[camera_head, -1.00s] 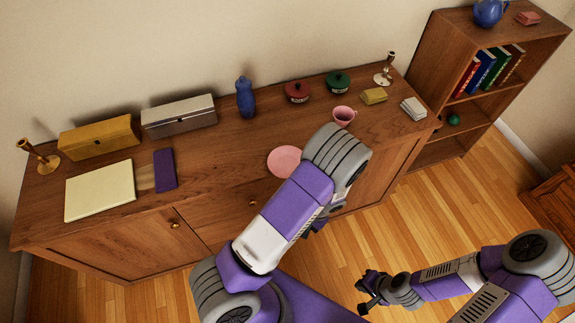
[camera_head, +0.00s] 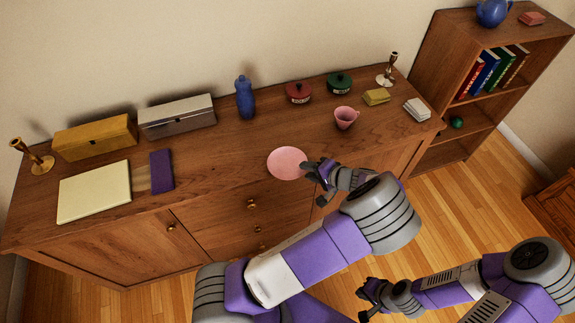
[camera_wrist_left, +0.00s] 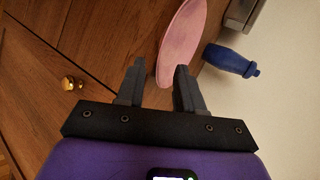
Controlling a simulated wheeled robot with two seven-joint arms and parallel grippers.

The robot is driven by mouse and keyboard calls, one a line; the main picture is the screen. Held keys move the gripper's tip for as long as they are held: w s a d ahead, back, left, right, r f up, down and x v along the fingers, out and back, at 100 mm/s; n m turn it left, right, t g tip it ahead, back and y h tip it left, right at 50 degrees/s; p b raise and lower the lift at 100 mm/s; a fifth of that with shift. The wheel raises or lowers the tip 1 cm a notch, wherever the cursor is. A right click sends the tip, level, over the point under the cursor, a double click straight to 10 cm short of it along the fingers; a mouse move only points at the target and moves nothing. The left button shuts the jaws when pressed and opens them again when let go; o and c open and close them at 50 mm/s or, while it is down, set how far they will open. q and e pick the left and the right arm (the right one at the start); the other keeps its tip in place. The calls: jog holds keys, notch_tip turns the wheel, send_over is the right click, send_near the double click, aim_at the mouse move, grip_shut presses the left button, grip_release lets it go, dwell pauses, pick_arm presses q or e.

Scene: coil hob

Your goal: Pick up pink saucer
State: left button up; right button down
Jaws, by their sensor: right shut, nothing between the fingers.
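The pink saucer (camera_head: 287,162) lies on the wooden sideboard near its front edge. In the left wrist view the saucer (camera_wrist_left: 180,42) appears tilted, with its near rim by the fingertips. My left gripper (camera_head: 310,172) is at the saucer's right edge. In the left wrist view its two fingers (camera_wrist_left: 158,80) stand apart, with the rim at or just beyond the gap; I cannot tell if they straddle it. My right gripper (camera_head: 366,298) is shut and empty, low over the floor in front of the sideboard.
A pink cup (camera_head: 346,118) stands right of the saucer. Behind are a blue bottle (camera_head: 245,98), a red pot (camera_head: 299,92) and a green pot (camera_head: 340,83). A purple book (camera_head: 161,171) lies left. The sideboard top (camera_head: 225,160) around the saucer's left is clear.

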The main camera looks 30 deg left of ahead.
pick_arm(q)
jog(key=shift+a+f, duration=0.3)
jog(key=shift+a, duration=0.1)
grip_shut()
jog(key=shift+r, duration=0.1)
